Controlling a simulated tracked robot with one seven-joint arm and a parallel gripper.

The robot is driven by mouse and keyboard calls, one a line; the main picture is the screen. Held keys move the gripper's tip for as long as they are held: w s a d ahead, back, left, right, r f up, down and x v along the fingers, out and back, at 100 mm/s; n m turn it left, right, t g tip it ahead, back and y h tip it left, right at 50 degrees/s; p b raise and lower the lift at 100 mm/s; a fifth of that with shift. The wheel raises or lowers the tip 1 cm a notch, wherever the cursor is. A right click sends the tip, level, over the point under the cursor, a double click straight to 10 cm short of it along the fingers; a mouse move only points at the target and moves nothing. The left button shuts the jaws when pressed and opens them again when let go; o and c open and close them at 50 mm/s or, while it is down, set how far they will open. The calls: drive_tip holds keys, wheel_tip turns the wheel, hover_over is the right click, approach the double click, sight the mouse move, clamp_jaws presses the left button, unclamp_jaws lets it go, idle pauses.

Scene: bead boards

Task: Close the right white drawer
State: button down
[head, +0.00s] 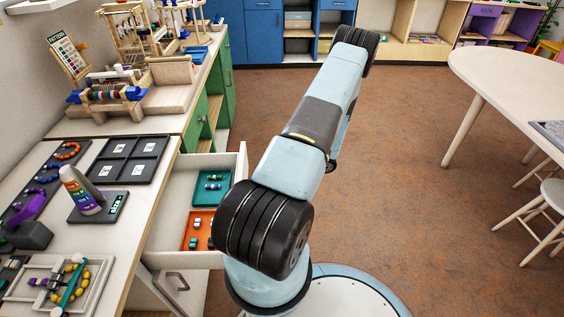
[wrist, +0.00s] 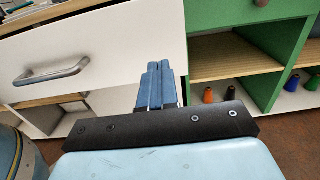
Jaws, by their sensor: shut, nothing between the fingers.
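The right white drawer (head: 240,165) stands pulled out from the counter in the head view, with its interior showing. In the wrist view a white drawer front (wrist: 105,45) with a metal handle (wrist: 52,73) fills the left half. My gripper (wrist: 154,66) is shut and empty, its blue fingers together. The fingertips appear over the right part of that white front, right of the handle. I cannot tell whether they touch it. In the head view my arm covers part of the drawer's near right side, and my gripper is not seen there.
The drawer holds a teal tray (head: 205,187) and an orange tray (head: 195,232). A green cabinet (wrist: 220,27) with open shelves and spools stands right of the white front. The counter (head: 135,235) carries bead boards and a bottle. Brown floor (head: 390,150) lies open to the right.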

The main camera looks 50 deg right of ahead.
drive_tip(key=x, duration=0.6)
drive_tip(key=shift+w+a, duration=0.15)
